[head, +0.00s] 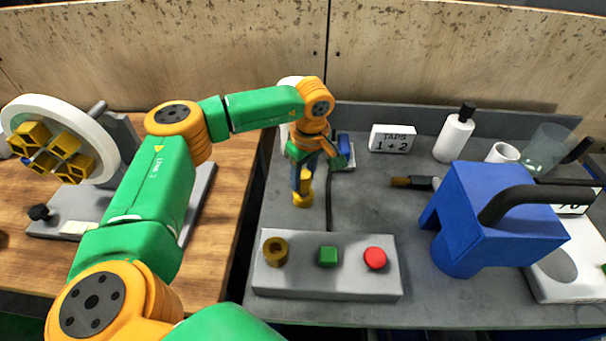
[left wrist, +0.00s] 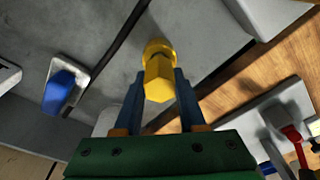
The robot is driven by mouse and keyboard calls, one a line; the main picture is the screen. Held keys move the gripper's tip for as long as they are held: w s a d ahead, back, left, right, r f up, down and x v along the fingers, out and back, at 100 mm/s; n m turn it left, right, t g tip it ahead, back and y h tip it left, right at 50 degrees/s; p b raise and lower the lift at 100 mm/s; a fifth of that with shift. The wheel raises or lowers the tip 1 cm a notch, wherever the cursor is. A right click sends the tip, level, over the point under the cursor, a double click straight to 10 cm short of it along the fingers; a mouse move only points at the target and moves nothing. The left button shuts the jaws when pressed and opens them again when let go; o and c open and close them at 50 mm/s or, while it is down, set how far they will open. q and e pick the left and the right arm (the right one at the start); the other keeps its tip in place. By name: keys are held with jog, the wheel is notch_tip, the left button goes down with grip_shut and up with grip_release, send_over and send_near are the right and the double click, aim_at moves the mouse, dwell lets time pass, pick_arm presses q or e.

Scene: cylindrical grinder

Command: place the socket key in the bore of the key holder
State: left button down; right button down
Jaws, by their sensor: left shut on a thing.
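The yellow socket key (head: 303,190) is upright in the head view, below my left gripper (head: 304,168). In the left wrist view the key (left wrist: 159,78) shows its hexagonal end between two dark blue fingers, which are shut on it. I cannot tell whether its lower end touches the grey bench. A brass-coloured ring with a dark bore (head: 275,252), which looks like the key holder, sits at the left of a grey control box, nearer to me than the key. The key is apart from it. My right gripper is not in view.
The grey control box (head: 326,284) carries a green button (head: 328,256) and a red button (head: 376,258). A blue block with a black handle (head: 495,215) stands to the right. A white bottle (head: 454,137) and a sign (head: 393,138) stand behind. A chuck (head: 60,145) is at left.

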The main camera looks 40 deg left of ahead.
pick_arm(q)
jog(key=shift+c, duration=2.4)
grip_release()
notch_tip(320, 180, up, 12)
jog(key=d+b, duration=0.1)
jog(key=shift+s+d, duration=0.15)
jog(key=shift+d, duration=0.1)
jog(key=shift+r, duration=0.1)
